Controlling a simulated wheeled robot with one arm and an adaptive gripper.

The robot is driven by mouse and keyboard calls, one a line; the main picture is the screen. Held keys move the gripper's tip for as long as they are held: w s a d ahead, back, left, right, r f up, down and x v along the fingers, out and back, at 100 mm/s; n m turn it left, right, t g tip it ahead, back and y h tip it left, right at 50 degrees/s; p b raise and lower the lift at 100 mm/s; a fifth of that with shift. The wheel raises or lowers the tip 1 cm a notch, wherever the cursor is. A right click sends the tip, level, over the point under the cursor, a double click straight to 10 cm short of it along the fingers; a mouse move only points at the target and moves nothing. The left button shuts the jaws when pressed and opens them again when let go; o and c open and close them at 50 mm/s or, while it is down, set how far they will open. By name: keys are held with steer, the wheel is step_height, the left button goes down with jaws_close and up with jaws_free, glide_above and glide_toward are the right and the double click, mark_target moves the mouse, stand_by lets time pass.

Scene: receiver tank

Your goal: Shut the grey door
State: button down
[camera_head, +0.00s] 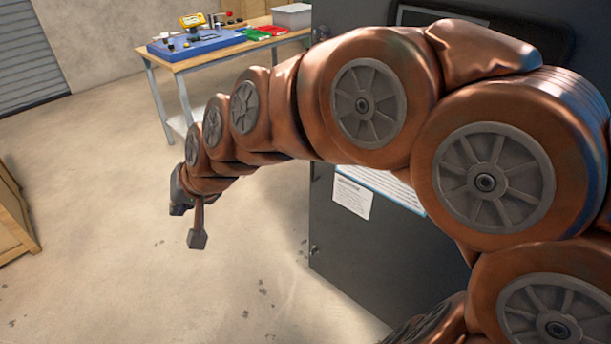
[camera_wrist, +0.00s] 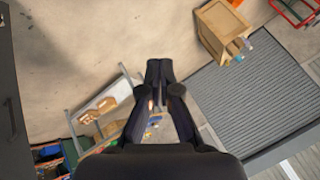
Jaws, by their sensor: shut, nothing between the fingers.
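The grey door (camera_head: 345,246) is a dark grey upright panel with white printed sheets on it, right of centre in the head view. My arm crosses in front and hides much of it. I cannot tell how far it stands open. A dark grey panel (camera_wrist: 14,130) with a handle-like bar runs along the left edge of the wrist view; it looks like the same door. My gripper (camera_wrist: 160,72) is shut and empty, with its fingers together, clear of that panel. In the head view the gripper (camera_head: 180,195) is small and partly hidden at my arm's far end, left of the door.
A workbench (camera_head: 185,62) with a blue tray, a yellow device and coloured bins stands at the back. A wooden crate (camera_head: 14,215) is at the left edge. A ribbed grey shutter (camera_head: 30,55) is in the back wall. The concrete floor between is open.

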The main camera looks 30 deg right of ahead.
steer(key=w+d+m+t+h+b, duration=0.2)
steer(key=w+m+t+b, duration=0.25)
steer(key=w, duration=0.65)
steer(key=w+d+m+t+h+b, duration=0.15)
steer(key=w+m+t+b, duration=0.35)
steer(key=w, duration=0.5)
steer(key=w+d+f+m+g+h+b, duration=0.1)
steer(key=w+d+f+m+h+b, duration=0.1)
steer(key=d+f+m+h+b, duration=0.5)
steer(key=w+d+f+m+g+h+b, duration=0.2)
steer(key=d+f+m+h+b, duration=0.3)
steer(key=d, duration=0.3)
steer(key=s+d+f+m+g+h+b, duration=0.5)
steer(key=s+d+f+m+g+h, duration=0.1)
steer(key=s+d+f+m+g, duration=0.35)
steer(key=w+d+n+b, duration=0.1)
steer(key=w+d+b, duration=0.2)
steer(key=d, duration=1)
steer(key=shift+w+f+t, duration=0.15)
steer(key=shift+w+t, duration=0.25)
steer(key=shift+w, duration=0.4)
